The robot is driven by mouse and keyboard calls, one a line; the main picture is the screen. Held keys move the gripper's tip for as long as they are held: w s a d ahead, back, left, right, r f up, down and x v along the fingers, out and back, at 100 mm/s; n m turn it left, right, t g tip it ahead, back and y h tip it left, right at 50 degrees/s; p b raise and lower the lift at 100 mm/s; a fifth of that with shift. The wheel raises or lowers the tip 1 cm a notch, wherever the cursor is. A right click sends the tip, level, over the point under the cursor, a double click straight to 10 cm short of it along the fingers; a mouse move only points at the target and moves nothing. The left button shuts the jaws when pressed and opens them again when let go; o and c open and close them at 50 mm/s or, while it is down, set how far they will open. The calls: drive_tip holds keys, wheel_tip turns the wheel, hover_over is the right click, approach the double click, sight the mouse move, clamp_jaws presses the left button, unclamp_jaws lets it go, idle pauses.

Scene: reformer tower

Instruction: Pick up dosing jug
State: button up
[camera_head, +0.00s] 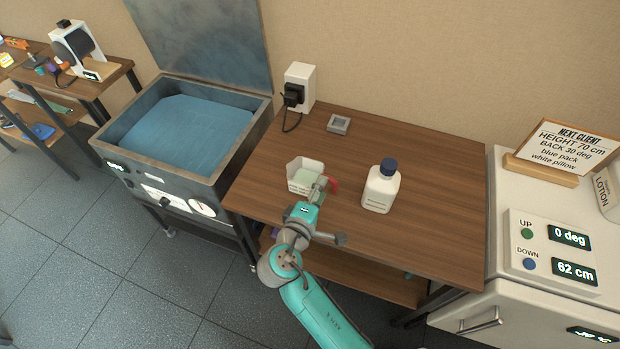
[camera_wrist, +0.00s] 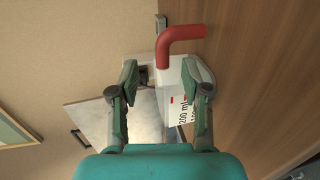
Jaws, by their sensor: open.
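The dosing jug (camera_head: 304,175) is a small white vessel with a red handle, standing on the wooden table left of the white bottle. In the wrist view the jug (camera_wrist: 176,101) shows a "200 ml" mark, and its red handle (camera_wrist: 180,36) sticks out beyond the fingers. My gripper (camera_wrist: 166,82) is open, with one finger on each side of the jug's body in that view. In the head view my gripper (camera_head: 318,190) is right at the jug and hides part of it. I cannot tell whether the fingers touch it.
A white bottle with a blue cap (camera_head: 381,187) stands right of the jug on the table (camera_head: 430,225). A small grey square item (camera_head: 338,124) lies behind, near a wall socket box (camera_head: 299,86).

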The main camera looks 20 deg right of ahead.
sight(312, 180)
drive_tip(key=shift+x, duration=2.8)
drive_tip(key=shift+s+f, duration=0.1)
drive_tip(key=shift+f, duration=0.05)
clamp_jaws()
